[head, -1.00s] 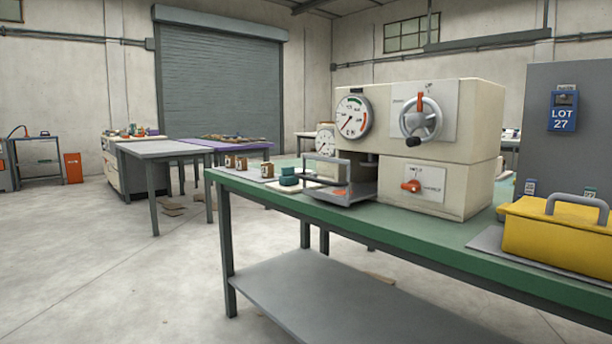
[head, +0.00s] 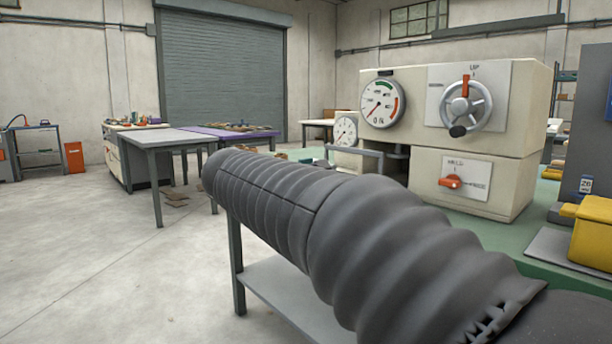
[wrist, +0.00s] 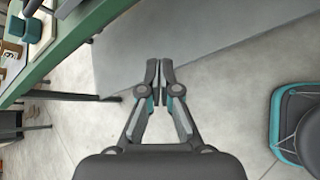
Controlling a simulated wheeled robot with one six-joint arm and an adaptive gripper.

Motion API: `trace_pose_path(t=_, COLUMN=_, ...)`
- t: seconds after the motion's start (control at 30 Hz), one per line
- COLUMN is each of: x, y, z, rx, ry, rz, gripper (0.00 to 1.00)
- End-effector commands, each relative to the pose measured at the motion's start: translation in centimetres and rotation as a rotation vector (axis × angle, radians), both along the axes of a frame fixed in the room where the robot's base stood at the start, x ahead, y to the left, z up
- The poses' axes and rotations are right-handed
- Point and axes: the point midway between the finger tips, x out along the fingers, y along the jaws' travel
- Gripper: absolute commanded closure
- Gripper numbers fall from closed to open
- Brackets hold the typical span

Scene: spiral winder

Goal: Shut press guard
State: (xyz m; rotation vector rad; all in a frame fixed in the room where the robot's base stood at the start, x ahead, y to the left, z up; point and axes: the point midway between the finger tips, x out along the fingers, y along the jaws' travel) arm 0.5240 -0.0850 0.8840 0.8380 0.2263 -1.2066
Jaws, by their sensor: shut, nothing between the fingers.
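The press (head: 520,120) is a cream machine on the green bench, with dials, a handwheel and a red-orange knob. The grey bar of its guard (head: 362,150) shows at the press's left front, beside a dark opening. My dark ribbed arm hides the guard's lower part, so I cannot tell how far open it stands. My gripper (wrist: 158,65) shows in the wrist view, shut and empty. Its tips appear over the grey lower shelf and pale floor, apart from the guard. The guard is not seen in the wrist view.
The green bench edge (wrist: 80,38) crosses the upper left of the wrist view, with small items on top. A yellow box (head: 592,235) sits on a grey mat at the right. A grey table (head: 165,137) stands further back left. Open floor (head: 100,250) lies left.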

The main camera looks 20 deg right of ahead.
Motion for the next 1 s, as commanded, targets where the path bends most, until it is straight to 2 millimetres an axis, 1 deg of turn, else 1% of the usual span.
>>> trace_pose_path(t=0.03, x=2.2, y=0.3, z=1.3, rx=-0.100, ry=0.054, rz=0.037, gripper=1.00)
trace_pose_path(t=0.1, x=4.5, y=0.5, z=3.3, rx=-0.233, ry=0.126, rz=0.074, gripper=1.00)
trace_pose_path(t=0.2, x=6.9, y=0.9, z=5.7, rx=-0.385, ry=0.214, rz=0.101, gripper=1.00)
trace_pose_path(t=0.3, x=8.4, y=1.5, z=7.3, rx=-0.492, ry=0.277, rz=0.112, gripper=1.00)
trace_pose_path(t=0.4, x=9.2, y=1.8, z=8.2, rx=-0.550, ry=0.316, rz=0.114, gripper=1.00)
trace_pose_path(t=0.53, x=9.7, y=1.5, z=8.5, rx=-0.576, ry=0.333, rz=0.113, gripper=1.00)
trace_pose_path(t=0.63, x=10.0, y=0.4, z=8.3, rx=-0.576, ry=0.334, rz=0.112, gripper=1.00)
trace_pose_path(t=1.0, x=12.3, y=-5.8, z=6.8, rx=-0.574, ry=0.333, rz=0.111, gripper=1.00)
